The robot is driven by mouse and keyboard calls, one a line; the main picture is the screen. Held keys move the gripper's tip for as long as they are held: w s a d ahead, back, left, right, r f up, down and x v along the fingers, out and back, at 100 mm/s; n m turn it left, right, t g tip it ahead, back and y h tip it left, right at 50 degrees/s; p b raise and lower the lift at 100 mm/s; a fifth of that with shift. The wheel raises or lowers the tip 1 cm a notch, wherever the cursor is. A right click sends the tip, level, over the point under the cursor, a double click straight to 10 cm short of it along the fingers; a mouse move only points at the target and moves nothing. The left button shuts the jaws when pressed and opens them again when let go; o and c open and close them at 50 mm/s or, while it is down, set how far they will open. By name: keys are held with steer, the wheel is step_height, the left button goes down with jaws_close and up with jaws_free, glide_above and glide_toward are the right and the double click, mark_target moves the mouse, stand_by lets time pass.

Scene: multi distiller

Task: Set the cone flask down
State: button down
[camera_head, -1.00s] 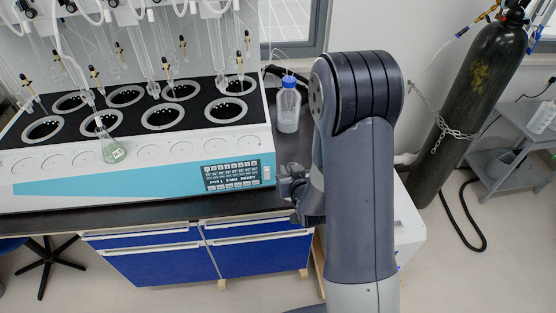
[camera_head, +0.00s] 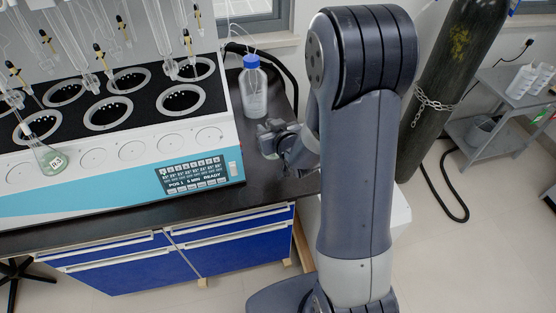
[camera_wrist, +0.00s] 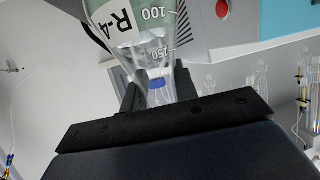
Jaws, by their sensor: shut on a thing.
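The cone flask (camera_wrist: 138,48) fills the top middle of the wrist view. It is clear glass with an "R-4" label and printed marks of 100 and 150. My gripper (camera_wrist: 157,90) is shut on it, with one dark finger on each side of its narrower part. In the head view my gripper (camera_head: 272,138) shows only partly, left of my arm and in front of the bottle; I cannot make out the held flask there. Whether the flask touches any surface cannot be told.
A multi-position distiller (camera_head: 90,190) stands on the black bench (camera_head: 260,195). Another cone flask (camera_head: 48,160) is at its left. A blue-capped bottle (camera_head: 253,88) stands right of the distiller. A chained gas cylinder (camera_head: 450,80) and grey cart (camera_head: 490,130) are at right.

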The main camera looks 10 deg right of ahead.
steer(key=shift+w+a+r+n+y+b, duration=0.25)
steer(key=shift+w+n+y+b, duration=0.3)
steer(key=shift+b, duration=0.65)
steer(key=shift+n+g+y+b, duration=0.25)
steer(key=shift+g+y+b, duration=0.1)
steer(key=shift+b, duration=0.45)
steer(key=shift+d+r+b, duration=0.1)
steer(key=shift+d+b, duration=0.05)
steer(key=shift+b, duration=0.3)
steer(key=d+b, duration=0.1)
steer(key=b, duration=0.1)
steer(key=shift+r+n+y+b, duration=0.1)
steer(key=shift+n+y+b, duration=0.2)
steer(key=shift+d+r+b, duration=0.2)
steer(key=shift+d+b, duration=0.6)
steer(key=shift+b, duration=0.15)
steer(key=shift+f+b, duration=2.35)
steer(key=shift+f, duration=2.5)
